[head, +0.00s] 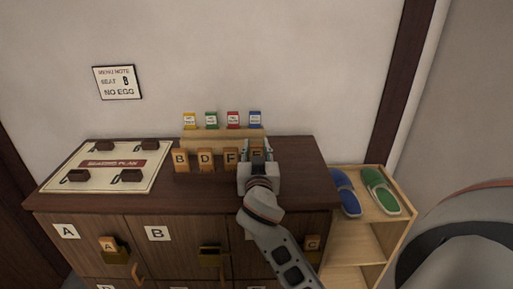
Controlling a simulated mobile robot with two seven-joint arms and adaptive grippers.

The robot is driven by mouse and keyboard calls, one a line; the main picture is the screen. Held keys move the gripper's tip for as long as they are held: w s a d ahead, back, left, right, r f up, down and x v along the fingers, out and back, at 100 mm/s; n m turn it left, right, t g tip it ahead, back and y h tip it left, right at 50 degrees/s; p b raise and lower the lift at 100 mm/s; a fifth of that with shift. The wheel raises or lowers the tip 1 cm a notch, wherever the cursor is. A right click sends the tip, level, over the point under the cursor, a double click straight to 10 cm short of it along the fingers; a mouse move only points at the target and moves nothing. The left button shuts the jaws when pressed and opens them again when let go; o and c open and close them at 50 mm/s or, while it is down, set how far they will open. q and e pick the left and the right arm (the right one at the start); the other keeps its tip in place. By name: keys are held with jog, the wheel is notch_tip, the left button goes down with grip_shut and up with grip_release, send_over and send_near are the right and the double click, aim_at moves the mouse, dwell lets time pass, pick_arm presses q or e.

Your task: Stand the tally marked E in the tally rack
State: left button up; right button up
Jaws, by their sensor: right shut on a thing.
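My right gripper (257,150) is over the cabinet top, shut on a small wooden tally (257,155) at the right end of a row. The gripper covers much of it; its letter looks like E. Tallies B (181,160), D (205,160) and F (231,157) stand upright to its left. A pale wooden rack (190,142) runs behind the row. I cannot tell whether the held tally touches the rack or cabinet top. My left gripper is not in view.
Yellow, green, red and blue cards stand at the rack's back. A seating plan board (150,175) with dark blocks lies left. Tally A (108,244) and another tally (312,243) are at the cabinet doors. A shelf (345,255) with blue and green slippers stands right.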

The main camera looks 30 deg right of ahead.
jog(key=shift+f, duration=0.25)
jog(key=shift+r, duration=0.1)
jog(key=o, duration=1.2)
jog(key=shift+c, duration=0.2)
jog(key=o, duration=0.6)
jog(key=shift+r+p, duration=2.05)
jog(key=shift+r, duration=1.45)
